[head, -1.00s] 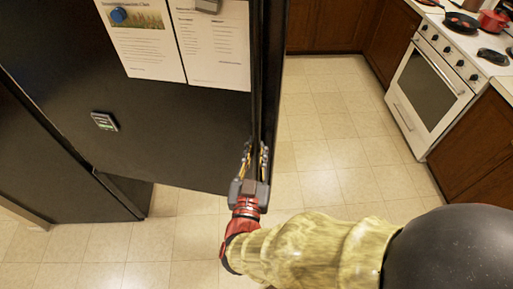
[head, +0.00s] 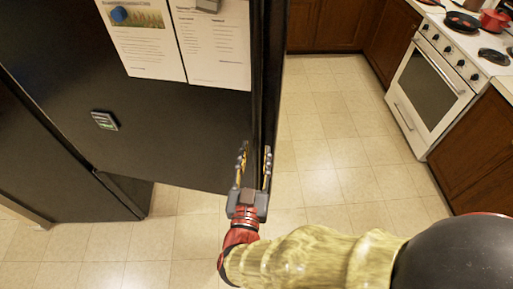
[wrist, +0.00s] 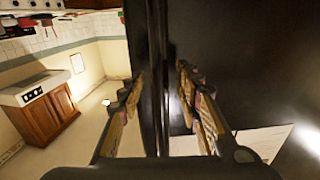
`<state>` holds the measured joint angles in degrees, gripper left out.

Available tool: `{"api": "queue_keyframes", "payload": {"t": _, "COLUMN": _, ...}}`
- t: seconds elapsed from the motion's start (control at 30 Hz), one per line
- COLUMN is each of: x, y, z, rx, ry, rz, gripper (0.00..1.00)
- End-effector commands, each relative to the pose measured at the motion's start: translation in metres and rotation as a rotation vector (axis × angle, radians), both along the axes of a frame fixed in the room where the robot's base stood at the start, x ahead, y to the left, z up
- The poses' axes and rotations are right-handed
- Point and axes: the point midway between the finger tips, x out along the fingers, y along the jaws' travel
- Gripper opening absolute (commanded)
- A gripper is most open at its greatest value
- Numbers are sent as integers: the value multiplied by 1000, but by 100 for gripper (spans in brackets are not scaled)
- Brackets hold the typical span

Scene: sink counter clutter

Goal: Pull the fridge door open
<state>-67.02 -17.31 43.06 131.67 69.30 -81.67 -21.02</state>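The black fridge door (head: 170,130) fills the left half of the head view, with its face toward me. A dark vertical strip at its right edge (head: 267,70) looks like the handle or door edge; I cannot tell which. My gripper (head: 253,158) is at the lower end of that strip, its fingers spread with one on each side. In the wrist view the dark strip (wrist: 155,70) runs between the two open fingers (wrist: 157,85), with visible gaps. The door seems to stand at an angle to the dark fridge body (head: 50,170) at left.
A white stove (head: 432,85) and brown cabinets (head: 475,155) stand at right. The tiled floor (head: 335,150) between is clear.

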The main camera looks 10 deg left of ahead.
Motion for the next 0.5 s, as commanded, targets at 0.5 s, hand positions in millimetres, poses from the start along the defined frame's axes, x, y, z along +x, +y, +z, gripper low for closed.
{"api": "queue_keyframes", "payload": {"t": 0.5, "x": -50, "y": 1, "z": 0, "rx": -1, "ry": 1, "rz": 2, "gripper": 34}}
